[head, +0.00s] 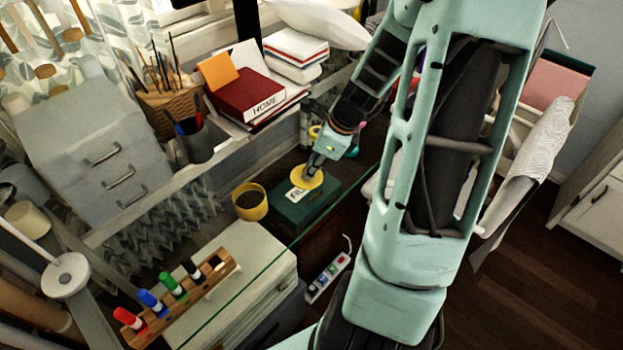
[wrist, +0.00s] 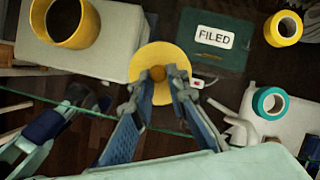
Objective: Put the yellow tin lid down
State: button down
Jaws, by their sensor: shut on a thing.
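My gripper (head: 315,166) is shut on the yellow tin lid (head: 308,180), pointing down with the lid level below it. In the wrist view my fingers (wrist: 158,82) close around the knob at the lid's middle, and the round yellow lid (wrist: 158,54) shows beyond them. The lid overlaps the dark green box (head: 318,205) in the head view; its height above that is hard to tell. The open yellow tin (head: 250,211) stands left of the lid, and the wrist view shows the tin (wrist: 80,38) at upper left on a pale box.
The green box labelled FILED (wrist: 190,52) lies beside the lid. A yellow tape roll (wrist: 291,38) and a teal tape roll (wrist: 262,110) are to the right. A marker rack (head: 218,264) and a power strip (head: 328,277) are nearer. A dark pen cup (head: 196,146) stands behind the tin.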

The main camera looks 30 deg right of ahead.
jog(key=shift+f+b, duration=0.95)
jog(key=shift+f, duration=0.55)
jog(key=shift+f, duration=0.1)
jog(key=c, duration=1.9)
grip_release()
jog(key=p+v, duration=0.1)
jog(key=v, duration=1.1)
jog(key=shift+p, duration=0.35)
